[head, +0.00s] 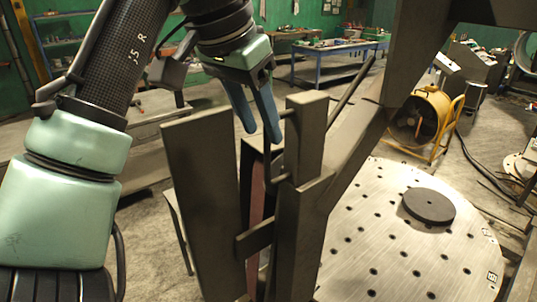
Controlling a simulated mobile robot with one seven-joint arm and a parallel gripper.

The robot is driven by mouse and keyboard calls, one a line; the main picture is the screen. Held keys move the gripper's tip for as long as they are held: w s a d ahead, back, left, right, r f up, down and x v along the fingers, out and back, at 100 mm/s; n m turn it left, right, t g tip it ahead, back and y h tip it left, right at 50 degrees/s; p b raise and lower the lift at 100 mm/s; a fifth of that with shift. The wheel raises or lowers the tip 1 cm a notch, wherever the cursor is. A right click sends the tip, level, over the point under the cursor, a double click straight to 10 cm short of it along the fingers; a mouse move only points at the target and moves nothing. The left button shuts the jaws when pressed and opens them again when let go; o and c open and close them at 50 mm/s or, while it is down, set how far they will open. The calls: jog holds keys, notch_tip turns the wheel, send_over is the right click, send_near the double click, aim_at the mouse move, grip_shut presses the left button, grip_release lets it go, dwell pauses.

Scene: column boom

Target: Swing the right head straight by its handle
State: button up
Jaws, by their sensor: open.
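My gripper (261,133) points down from the upper middle, with two blue fingers apart and nothing seen between them. The fingertips are just left of a dark upright metal block (305,135), beside its short pins; I cannot tell whether they touch it. The block tops a dark metal assembly with a flat plate (203,190) on its left and a reddish strip (256,210) inside. A thin dark bar (351,90) slants up to the right behind the block. I cannot tell which part is the right head or its handle. The assembly's lower end is cut off.
A thick dark beam (415,55) slopes down to the assembly from the upper right. A round perforated metal table (375,250) with a black disc (429,207) lies at lower right. A yellow fan (425,120) and a blue workbench (335,65) stand behind.

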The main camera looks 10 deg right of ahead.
jog(key=v, duration=0.4)
jog(key=shift+r, duration=0.2)
jog(key=w+d+t+h+b, duration=0.1)
jog(key=w+d+t+h, duration=0.25)
jog(key=d, duration=0.45)
notch_tip(320, 180, up, 5)
jog(key=d+t+h+b, duration=0.2)
jog(key=d+t+h, duration=0.1)
jog(key=t, duration=0.4)
jog(key=s+a+r+n+t+y, duration=0.3)
jog(key=s+a+n+t+y, duration=0.2)
jog(key=s+a+t, duration=0.2)
jog(key=s+a+r+n+t+y+b, duration=0.1)
jog(key=s+a+r+n+t+y, duration=0.2)
jog(key=s+a+n+t+y, duration=0.2)
jog(key=s+a+t, duration=0.2)
jog(key=s+a, duration=0.1)
jog(key=s, duration=0.1)
jog(key=shift+s+a, duration=0.35)
jog(key=shift+a, duration=0.05)
